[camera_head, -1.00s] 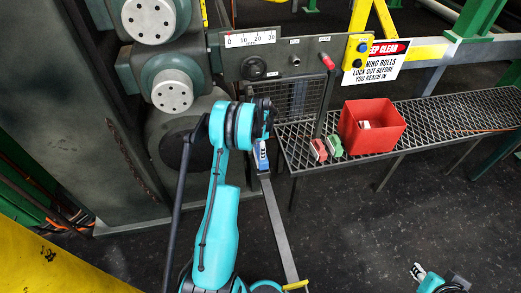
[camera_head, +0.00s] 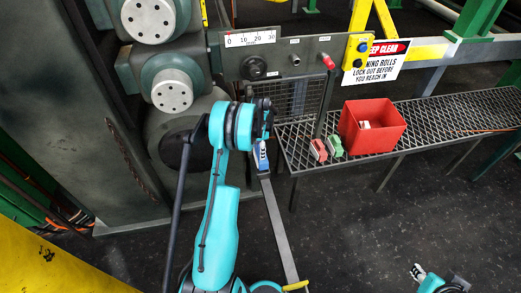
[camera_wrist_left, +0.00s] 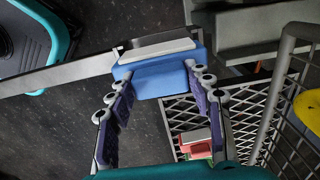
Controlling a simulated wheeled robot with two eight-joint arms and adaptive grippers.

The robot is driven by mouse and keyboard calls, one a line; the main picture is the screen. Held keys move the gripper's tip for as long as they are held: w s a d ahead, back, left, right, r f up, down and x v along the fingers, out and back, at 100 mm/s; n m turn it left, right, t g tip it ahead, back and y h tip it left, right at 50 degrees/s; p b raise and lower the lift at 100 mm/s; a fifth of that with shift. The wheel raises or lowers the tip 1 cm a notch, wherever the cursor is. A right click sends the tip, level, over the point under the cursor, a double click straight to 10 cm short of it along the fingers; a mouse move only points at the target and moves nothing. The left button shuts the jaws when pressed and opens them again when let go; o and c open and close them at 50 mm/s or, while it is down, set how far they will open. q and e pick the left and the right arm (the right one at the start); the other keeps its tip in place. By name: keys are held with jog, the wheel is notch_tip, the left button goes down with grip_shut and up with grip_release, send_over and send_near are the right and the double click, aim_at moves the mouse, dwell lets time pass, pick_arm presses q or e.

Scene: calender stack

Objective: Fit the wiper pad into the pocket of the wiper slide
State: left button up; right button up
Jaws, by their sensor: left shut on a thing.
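A blue block with a pale grey strip along its top, which looks like the wiper pad (camera_wrist_left: 160,75), is between the fingers of my left gripper (camera_wrist_left: 162,88). In the head view, my left gripper (camera_head: 262,150) hangs at the end of the arm with the blue pad (camera_head: 261,163) below it. A long grey bar (camera_wrist_left: 70,76) runs up to the pad from the left in the wrist view; a dark metal piece (camera_wrist_left: 140,42) sits right behind the pad's strip. I cannot tell whether they touch or which part is the slide's pocket. My right gripper (camera_head: 418,272) is at the lower right, its fingers too small to read.
A mesh shelf (camera_head: 450,115) carries a red bin (camera_head: 372,138), a red block (camera_head: 318,150) and a green block (camera_head: 334,146). A wire guard (camera_head: 290,97) and a post with a red knob (camera_head: 328,62) stand close to the left gripper. Rollers (camera_head: 172,90) are at the left.

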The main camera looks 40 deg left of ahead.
pick_arm(q)
jog(key=shift+f+b, duration=0.3)
jog(key=shift+f, duration=2.25)
jog(key=o, duration=1.5)
jog(key=shift+o, duration=0.2)
notch_tip(320, 180, up, 12)
jog(key=shift+r, duration=0.1)
